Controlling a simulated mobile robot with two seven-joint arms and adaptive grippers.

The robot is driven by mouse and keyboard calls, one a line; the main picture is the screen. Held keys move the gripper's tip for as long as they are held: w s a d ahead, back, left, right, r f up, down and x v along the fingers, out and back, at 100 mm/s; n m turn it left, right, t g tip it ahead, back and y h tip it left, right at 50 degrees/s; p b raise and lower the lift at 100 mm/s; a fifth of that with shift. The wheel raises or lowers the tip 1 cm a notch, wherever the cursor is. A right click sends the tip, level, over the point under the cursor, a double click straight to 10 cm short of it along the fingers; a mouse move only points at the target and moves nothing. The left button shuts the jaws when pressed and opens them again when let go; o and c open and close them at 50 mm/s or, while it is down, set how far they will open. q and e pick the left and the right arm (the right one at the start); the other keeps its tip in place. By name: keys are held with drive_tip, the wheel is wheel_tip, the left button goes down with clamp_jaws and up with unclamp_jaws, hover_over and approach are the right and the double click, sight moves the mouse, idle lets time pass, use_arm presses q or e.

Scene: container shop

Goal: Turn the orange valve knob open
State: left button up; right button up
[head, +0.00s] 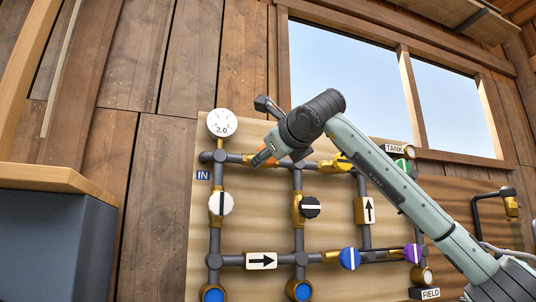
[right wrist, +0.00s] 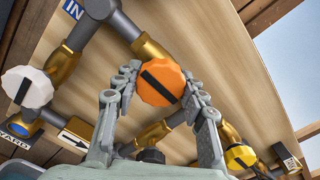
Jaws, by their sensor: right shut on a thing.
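The orange valve knob (right wrist: 160,83) has a black stripe and sits on a brass valve body of the top pipe. In the right wrist view its stripe slants from upper left to lower right, roughly in line with the pipe behind it. My right gripper (right wrist: 159,84) is shut on the knob, one finger on each side. In the head view the gripper (head: 262,155) is at the top pipe, and it hides most of the orange knob (head: 262,158). My left gripper is not in view.
A white knob (head: 221,203) and a black knob (head: 310,207) are below on vertical pipes. A yellow knob (head: 341,162) is to the right on the top pipe. Blue (head: 349,258) and purple (head: 412,253) knobs are lower. A gauge (head: 222,122) stands above left. A cabinet (head: 50,235) is at left.

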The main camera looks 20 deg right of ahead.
drive_tip(key=o, duration=1.2)
drive_tip(key=s, duration=1.2)
drive_tip(key=shift+d, duration=0.2)
